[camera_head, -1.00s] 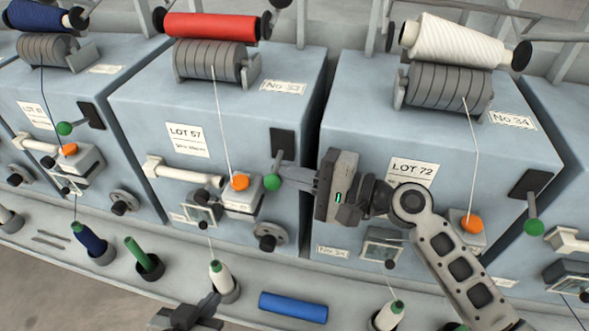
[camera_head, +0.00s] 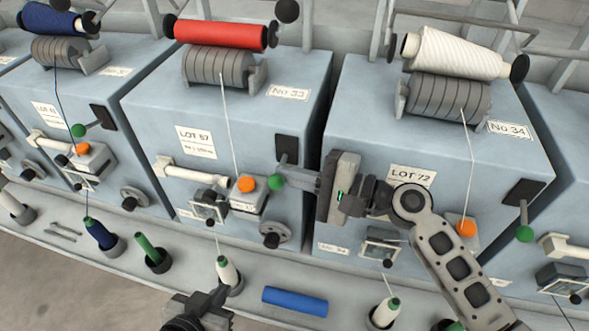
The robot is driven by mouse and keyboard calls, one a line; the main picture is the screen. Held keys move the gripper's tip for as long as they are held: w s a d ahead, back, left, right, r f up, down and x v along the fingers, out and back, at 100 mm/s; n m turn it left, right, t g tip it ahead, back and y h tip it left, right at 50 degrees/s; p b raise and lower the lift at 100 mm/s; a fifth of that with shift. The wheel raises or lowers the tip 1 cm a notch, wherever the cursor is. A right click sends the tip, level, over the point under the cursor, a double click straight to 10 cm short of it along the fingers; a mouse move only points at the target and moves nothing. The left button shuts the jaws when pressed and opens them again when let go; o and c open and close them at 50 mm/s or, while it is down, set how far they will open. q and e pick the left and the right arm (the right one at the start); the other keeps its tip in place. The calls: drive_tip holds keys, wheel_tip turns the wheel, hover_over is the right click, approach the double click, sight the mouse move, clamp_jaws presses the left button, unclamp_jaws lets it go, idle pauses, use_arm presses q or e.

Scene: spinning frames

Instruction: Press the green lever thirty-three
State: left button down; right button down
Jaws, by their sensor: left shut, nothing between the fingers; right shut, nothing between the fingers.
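The green lever thirty-three ends in a green knob (camera_head: 277,182), on the right side of the front of the machine labelled No 33 (camera_head: 289,92). Its arm comes out of a black plate (camera_head: 287,149). My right gripper (camera_head: 287,176) comes in from the right and is shut. Its fingertips are right at the knob and the lever arm, seeming to touch; the exact contact is hard to tell. My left gripper (camera_head: 222,296) is shut and empty at the bottom, in front of the ledge near a white bobbin.
An orange button (camera_head: 247,184) and a white yarn thread are left of the lever. Another green knob (camera_head: 524,233) is on machine No 34 (camera_head: 508,130). A blue tube (camera_head: 295,301) lies on the ledge (camera_head: 345,285), with upright bobbins beside it.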

drive_tip(key=shift+s+a+r+p, duration=0.15)
drive_tip(key=shift+r+p, duration=0.3)
drive_tip(key=shift+r, duration=0.3)
idle(2.2)
idle(1.5)
